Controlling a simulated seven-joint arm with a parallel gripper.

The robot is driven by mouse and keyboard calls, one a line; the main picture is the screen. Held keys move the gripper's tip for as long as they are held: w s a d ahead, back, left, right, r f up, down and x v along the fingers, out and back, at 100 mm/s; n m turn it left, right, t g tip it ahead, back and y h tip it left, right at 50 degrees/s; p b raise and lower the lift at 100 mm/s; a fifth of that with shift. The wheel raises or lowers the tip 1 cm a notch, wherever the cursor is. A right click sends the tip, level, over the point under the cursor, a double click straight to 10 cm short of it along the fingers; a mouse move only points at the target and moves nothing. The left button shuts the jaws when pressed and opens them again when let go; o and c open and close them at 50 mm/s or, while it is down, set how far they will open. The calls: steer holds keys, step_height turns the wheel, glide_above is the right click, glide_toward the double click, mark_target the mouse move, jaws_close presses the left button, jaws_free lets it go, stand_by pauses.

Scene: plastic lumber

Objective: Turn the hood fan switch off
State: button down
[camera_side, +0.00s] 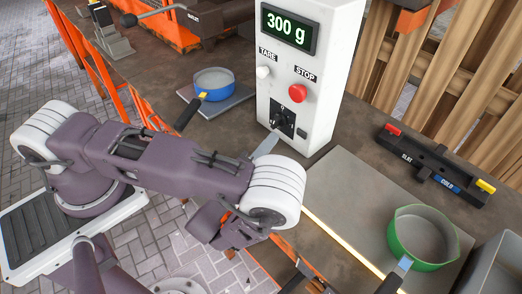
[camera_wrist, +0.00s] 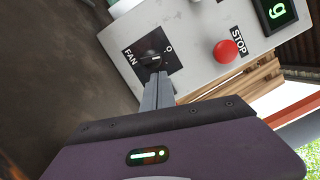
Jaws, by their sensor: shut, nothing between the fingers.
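The hood fan switch is a dark rotary knob (camera_side: 283,121) on a black plate low on the front of the white control box (camera_side: 318,75). In the wrist view the knob (camera_wrist: 151,58) sits between the label FAN on the left and an O on the right. Which label it points to is unclear. My gripper (camera_side: 268,142) is shut and empty, its grey fingertips just in front of the knob. In the wrist view the closed fingertips (camera_wrist: 156,78) overlap the plate's lower edge beside the knob; I cannot tell whether they touch it.
The box carries a red STOP button (camera_side: 298,92), a white TARE button (camera_side: 263,72) and a display (camera_side: 289,28) reading 300 g. A blue pan (camera_side: 214,82) stands left of it.

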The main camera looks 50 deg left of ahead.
mark_target(277, 122)
steer(key=x, duration=0.4)
steer(key=shift+a, duration=0.1)
